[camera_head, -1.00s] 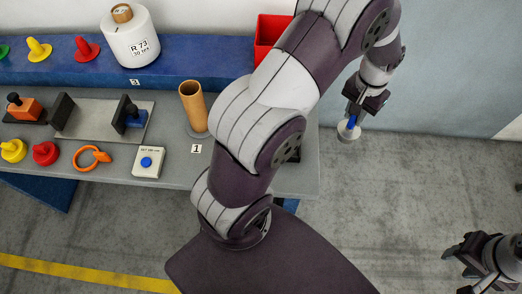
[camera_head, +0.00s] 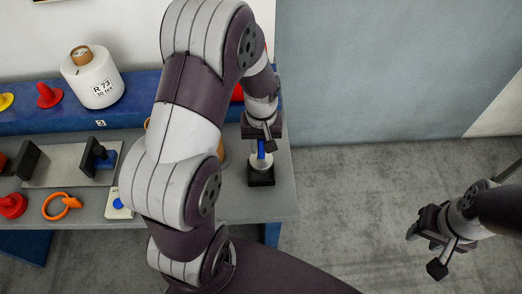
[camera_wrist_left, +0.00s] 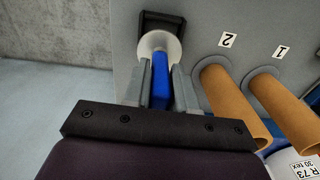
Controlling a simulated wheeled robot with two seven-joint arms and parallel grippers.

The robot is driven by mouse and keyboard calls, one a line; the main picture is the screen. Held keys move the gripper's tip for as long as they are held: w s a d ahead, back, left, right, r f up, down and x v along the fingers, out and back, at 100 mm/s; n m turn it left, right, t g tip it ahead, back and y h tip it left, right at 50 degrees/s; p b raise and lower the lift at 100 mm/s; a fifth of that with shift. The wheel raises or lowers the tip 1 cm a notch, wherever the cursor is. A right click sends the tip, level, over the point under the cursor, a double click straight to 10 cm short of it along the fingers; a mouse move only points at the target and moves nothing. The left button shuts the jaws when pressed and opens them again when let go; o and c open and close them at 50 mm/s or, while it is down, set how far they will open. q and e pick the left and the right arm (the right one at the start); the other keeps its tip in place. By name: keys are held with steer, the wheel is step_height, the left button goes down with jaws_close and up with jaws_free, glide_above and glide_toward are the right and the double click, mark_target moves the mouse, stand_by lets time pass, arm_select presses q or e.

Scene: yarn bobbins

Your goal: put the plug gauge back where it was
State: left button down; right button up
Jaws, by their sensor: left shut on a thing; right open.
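The plug gauge (camera_head: 261,150) has a blue handle and a pale round end. My left gripper (camera_head: 262,138) is shut on its blue handle, which also shows in the left wrist view (camera_wrist_left: 160,80). Its pale round end (camera_wrist_left: 159,46) points down at a black holder (camera_head: 261,178) near the right end of the grey table. The holder also shows in the left wrist view (camera_wrist_left: 162,22), partly behind the pale end. I cannot tell whether the gauge touches it. My right gripper (camera_head: 425,252) is open and empty, over the floor at the right.
Two brown tubes (camera_wrist_left: 232,100) (camera_wrist_left: 290,110) stand at labels 2 and 1, close beside the left gripper. My left arm hides much of the table in the head view. A white bobbin (camera_head: 92,80) stands on the blue shelf. The right side is open floor.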

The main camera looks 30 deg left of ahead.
mark_target(261, 153)
arm_select(q)
step_height(261, 153, down, 4)
steer(key=shift+s+r+p, duration=0.1)
steer(key=shift+p, duration=0.3)
steer(key=shift+f, duration=0.25)
steer(key=c, duration=0.9)
jaws_free()
